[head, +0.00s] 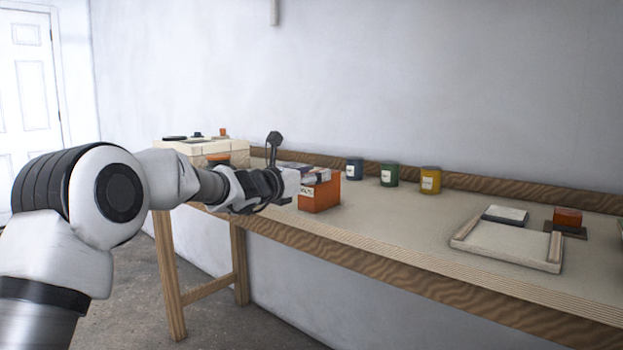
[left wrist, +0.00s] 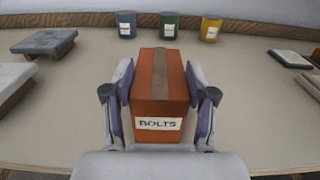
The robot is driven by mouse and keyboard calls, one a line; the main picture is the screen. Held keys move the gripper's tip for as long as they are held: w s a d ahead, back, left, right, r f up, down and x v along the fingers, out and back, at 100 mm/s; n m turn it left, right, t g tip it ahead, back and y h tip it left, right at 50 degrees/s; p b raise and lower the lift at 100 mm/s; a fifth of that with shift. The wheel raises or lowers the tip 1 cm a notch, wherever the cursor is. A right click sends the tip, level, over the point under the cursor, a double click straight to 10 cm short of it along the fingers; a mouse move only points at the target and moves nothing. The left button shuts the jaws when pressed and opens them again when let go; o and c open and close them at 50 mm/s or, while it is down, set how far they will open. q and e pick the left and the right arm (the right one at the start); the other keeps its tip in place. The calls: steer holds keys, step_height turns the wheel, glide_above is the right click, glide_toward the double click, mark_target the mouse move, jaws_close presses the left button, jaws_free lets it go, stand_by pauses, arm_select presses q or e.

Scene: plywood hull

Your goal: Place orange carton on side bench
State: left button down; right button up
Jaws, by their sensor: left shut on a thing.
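The orange carton (head: 320,197) has a brown tape strip on top and a white label reading "BOLTS" on its side. It is upright over the long wooden bench (head: 420,225); I cannot tell whether its base touches the top. My left gripper (head: 300,180) comes in from the left and hides part of the carton in the head view. In the left wrist view the carton (left wrist: 160,85) sits between the fingers of my left gripper (left wrist: 160,98), which is shut on its two sides. My right gripper is not in view.
Blue (head: 354,168), green (head: 389,174) and yellow (head: 430,179) tins stand behind the carton. A shallow tray (head: 505,245), a pale block (head: 506,214) and an orange block (head: 568,216) are to the right. A cream box (head: 205,150) is at the left end. The bench middle is clear.

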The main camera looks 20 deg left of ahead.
arm_select(q)
steer(key=shift+c, duration=1.7)
jaws_free()
steer(key=b+v, duration=0.1)
steer(key=v, duration=1.1)
steer(key=s+d+f+m+g+y, duration=0.1)
steer(key=s+f+m+g, duration=0.25)
steer(key=f, duration=0.95)
steer(key=s+d+f+m+g+y, duration=0.1)
steer(key=s+d+f+m+g, duration=0.2)
steer(key=f, duration=0.9)
steer(key=s+f+m+g+y, duration=0.1)
steer(key=s+f+m+g, duration=0.3)
steer(key=f, duration=0.9)
steer(key=s+a+f+m+g+y, duration=0.2)
steer(key=s+f+m+g+y, duration=0.4)
steer(key=s+f, duration=0.8)
steer(key=s+d+f+m+h, duration=0.1)
steer(key=s+d+f+m, duration=0.1)
steer(key=s+f+m, duration=0.3)
steer(key=s+d+f+m+h, duration=0.1)
steer(key=s+d+f+m, duration=0.2)
steer(key=s+f+m, duration=0.3)
steer(key=s+m, duration=0.4)
steer(key=s, duration=0.3)
steer(key=shift+s+d+f+h, duration=0.2)
steer(key=shift+s+f+h, duration=0.05)
steer(key=shift+s+h, duration=0.15)
